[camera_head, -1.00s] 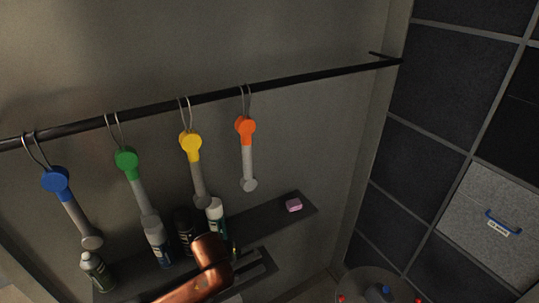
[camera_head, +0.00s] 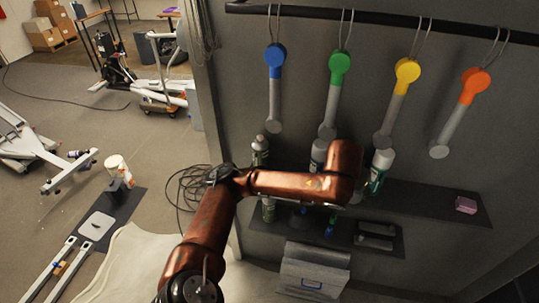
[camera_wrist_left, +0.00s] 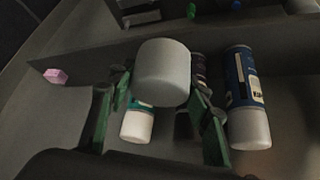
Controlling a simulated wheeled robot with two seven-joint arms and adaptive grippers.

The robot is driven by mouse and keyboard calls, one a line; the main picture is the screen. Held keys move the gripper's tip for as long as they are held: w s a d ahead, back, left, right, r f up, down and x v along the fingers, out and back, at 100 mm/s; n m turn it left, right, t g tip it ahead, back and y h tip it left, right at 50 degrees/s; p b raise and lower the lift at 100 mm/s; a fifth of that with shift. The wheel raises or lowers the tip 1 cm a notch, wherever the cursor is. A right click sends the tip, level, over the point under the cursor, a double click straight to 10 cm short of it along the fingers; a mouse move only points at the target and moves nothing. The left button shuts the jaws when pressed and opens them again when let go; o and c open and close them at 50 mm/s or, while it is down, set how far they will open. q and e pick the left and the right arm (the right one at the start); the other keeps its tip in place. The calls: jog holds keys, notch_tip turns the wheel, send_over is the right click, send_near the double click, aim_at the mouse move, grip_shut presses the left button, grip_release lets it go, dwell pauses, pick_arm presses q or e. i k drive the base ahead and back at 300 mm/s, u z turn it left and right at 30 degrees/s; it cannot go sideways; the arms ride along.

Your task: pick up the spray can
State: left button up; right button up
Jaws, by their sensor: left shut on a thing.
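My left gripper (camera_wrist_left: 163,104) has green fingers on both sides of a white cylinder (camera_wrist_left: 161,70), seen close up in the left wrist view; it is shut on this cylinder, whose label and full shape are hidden. Beyond it stand a white and teal can (camera_wrist_left: 138,125), a dark can (camera_wrist_left: 184,125) partly hidden by a finger, and a blue-labelled can (camera_wrist_left: 248,95) with a white end. In the head view the white and teal can (camera_head: 379,168) and blue can (camera_head: 318,152) flank my copper arm, which hides the gripper. A grey-green can (camera_head: 260,152) stands further left. My right gripper is not in view.
The shelf (camera_head: 430,203) runs along the wall, with a pink block (camera_head: 466,205) near its right end. A lower shelf (camera_head: 398,246) holds small bottles. Coloured tools hang from a black rail (camera_head: 385,20). A grey box (camera_head: 312,272) is below.

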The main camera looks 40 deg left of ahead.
aim_at(261, 150)
jog(key=k, duration=0.3)
jog(key=u, duration=2.9)
jog(key=i, duration=0.55)
jog(key=z, duration=1.35)
